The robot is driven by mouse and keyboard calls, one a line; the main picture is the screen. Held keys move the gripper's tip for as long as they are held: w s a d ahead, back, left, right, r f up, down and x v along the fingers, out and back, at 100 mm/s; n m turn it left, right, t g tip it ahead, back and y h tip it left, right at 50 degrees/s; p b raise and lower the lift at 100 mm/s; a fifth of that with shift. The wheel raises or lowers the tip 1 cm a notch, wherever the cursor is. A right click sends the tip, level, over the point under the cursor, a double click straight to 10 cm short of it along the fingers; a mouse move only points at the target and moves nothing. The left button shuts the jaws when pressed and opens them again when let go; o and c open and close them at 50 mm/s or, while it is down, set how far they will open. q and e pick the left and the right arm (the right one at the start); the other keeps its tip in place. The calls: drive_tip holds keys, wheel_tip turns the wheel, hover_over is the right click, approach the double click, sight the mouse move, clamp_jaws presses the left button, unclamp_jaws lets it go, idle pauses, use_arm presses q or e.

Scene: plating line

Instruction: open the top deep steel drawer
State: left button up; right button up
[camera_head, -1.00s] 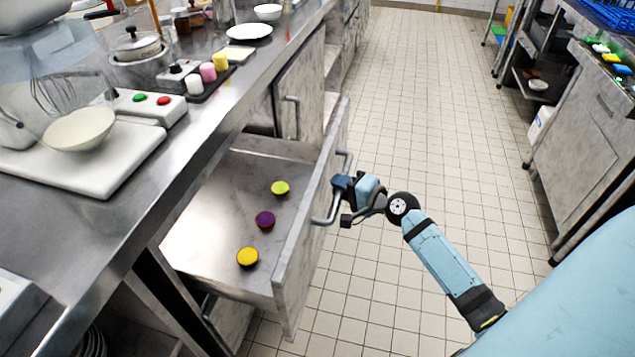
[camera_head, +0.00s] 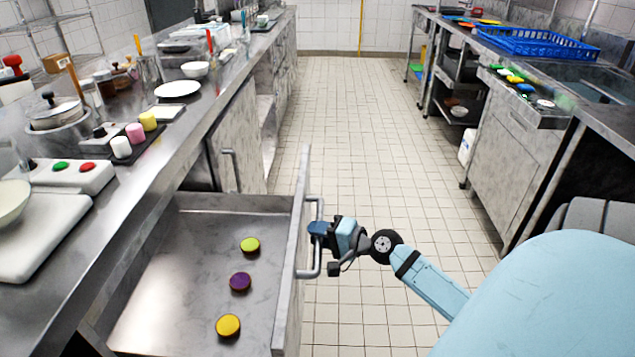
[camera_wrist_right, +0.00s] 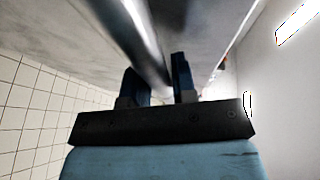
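The top deep steel drawer (camera_head: 165,290) stands pulled out from under the counter at left in the head view, with its interior exposed. Its front panel (camera_head: 291,270) carries a bar handle (camera_head: 316,207). My right gripper (camera_head: 318,235) is at this handle, outside the front panel. In the right wrist view its two dark fingers (camera_wrist_right: 159,82) stand on either side of the handle bar (camera_wrist_right: 140,35) and appear closed on it. My left gripper is not in view.
Green (camera_head: 250,245), purple (camera_head: 240,282) and yellow (camera_head: 228,325) round pieces lie in the drawer. The steel counter (camera_head: 190,118) above holds dishes and equipment. A tiled floor aisle (camera_head: 370,130) is clear. A steel cabinet (camera_head: 515,155) stands across it at right.

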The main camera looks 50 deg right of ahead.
drive_tip(key=o, duration=0.3)
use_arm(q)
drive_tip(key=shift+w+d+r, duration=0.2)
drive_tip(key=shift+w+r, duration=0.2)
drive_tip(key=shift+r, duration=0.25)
use_arm(e)
drive_tip(key=v, duration=1.3)
drive_tip(key=shift+s+r, duration=0.15)
drive_tip(key=shift+s, duration=0.2)
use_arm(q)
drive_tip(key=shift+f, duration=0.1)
use_arm(e)
drive_tip(key=shift+d, duration=0.15)
